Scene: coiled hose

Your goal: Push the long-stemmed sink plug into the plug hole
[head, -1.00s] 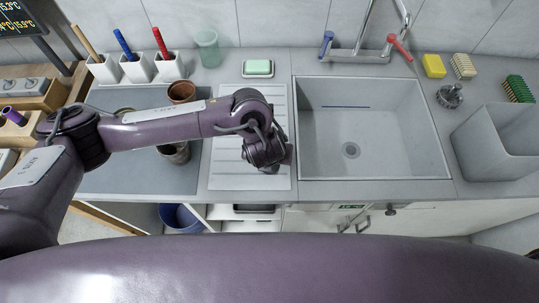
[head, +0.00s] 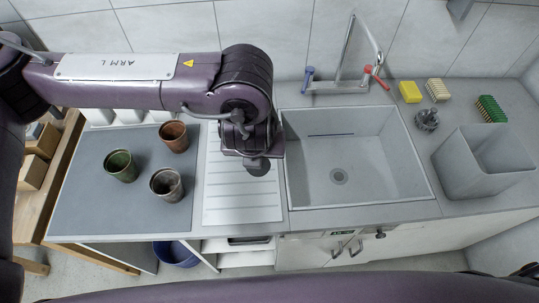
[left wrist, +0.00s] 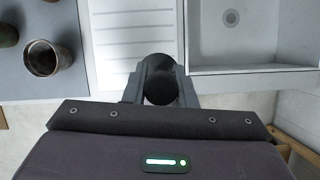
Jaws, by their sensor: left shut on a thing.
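My left gripper (head: 256,158) is over the ribbed drainboard, left of the sink basin (head: 310,190). In the left wrist view its fingers (left wrist: 161,88) are shut on a dark, round-ended thing (left wrist: 160,82), which looks like the sink plug. It also shows under the gripper in the head view (head: 258,167); its long stem cannot be made out. The plug hole (head: 339,176) is a round metal drain in the basin floor, uncovered; it also shows in the left wrist view (left wrist: 231,17). Gripper and plug are left of it. My right gripper is not in view.
The tap (head: 345,84) with blue and red handles stands behind the basin. Several pots, such as a brown one (head: 173,136), stand on the grey mat (head: 90,205) at left. A grey bin (head: 455,172), a metal piece (head: 427,119) and brushes stand right of the basin.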

